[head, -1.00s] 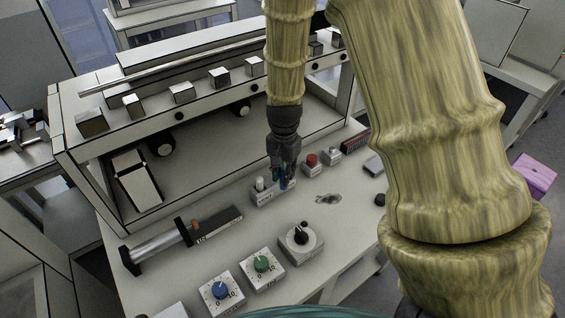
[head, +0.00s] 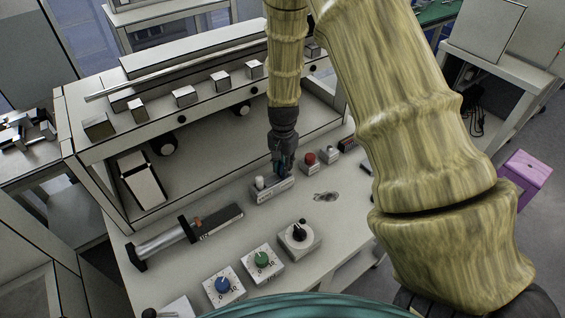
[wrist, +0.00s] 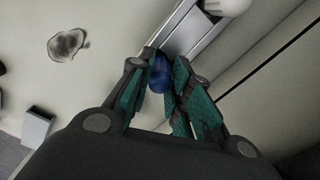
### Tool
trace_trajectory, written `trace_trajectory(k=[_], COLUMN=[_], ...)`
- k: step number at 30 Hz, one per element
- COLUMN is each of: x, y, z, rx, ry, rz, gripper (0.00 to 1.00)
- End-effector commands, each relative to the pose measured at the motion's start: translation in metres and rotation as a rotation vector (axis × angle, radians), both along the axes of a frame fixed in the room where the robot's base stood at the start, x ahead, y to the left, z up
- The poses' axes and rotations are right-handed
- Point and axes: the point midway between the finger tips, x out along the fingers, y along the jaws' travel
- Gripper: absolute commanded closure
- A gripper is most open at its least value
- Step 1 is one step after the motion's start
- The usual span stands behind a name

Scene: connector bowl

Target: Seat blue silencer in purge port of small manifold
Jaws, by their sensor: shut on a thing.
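My gripper (head: 284,170) points down at the right part of the small manifold (head: 262,197), a grey block on the bench. In the wrist view my gripper (wrist: 160,85) is shut on the blue silencer (wrist: 160,72), which sits between the green-padded fingers. The silencer's far end meets the edge of the manifold (wrist: 188,36) in that view. Whether it is inside a port or just above one cannot be told. A white silencer-like plug (head: 260,183) stands on the manifold's left part; its white top also shows in the wrist view (wrist: 228,5). The purge port is hidden.
A shallow grey dish (head: 327,197) lies right of the manifold. A red-button box (head: 310,160) and a small grey box (head: 329,154) stand behind it. A cylinder (head: 165,243), blue (head: 223,286) and green (head: 261,260) dials and a black knob (head: 299,234) occupy the front.

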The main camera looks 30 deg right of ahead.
Motion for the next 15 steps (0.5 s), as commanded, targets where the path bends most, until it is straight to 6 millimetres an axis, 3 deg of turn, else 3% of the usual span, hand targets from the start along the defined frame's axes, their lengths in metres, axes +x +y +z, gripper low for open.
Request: trace_trajectory(k=[11,12,15], x=[0.0004,0.0006,0.0006], y=[0.0003,0.0002,0.0002], z=[-0.0035,-0.0036,-0.0031], rx=[0.000,0.000,0.000], ry=[-0.001,-0.001,-0.001], rz=[0.000,0.000,0.000], gripper=[0.97,0.79,0.60])
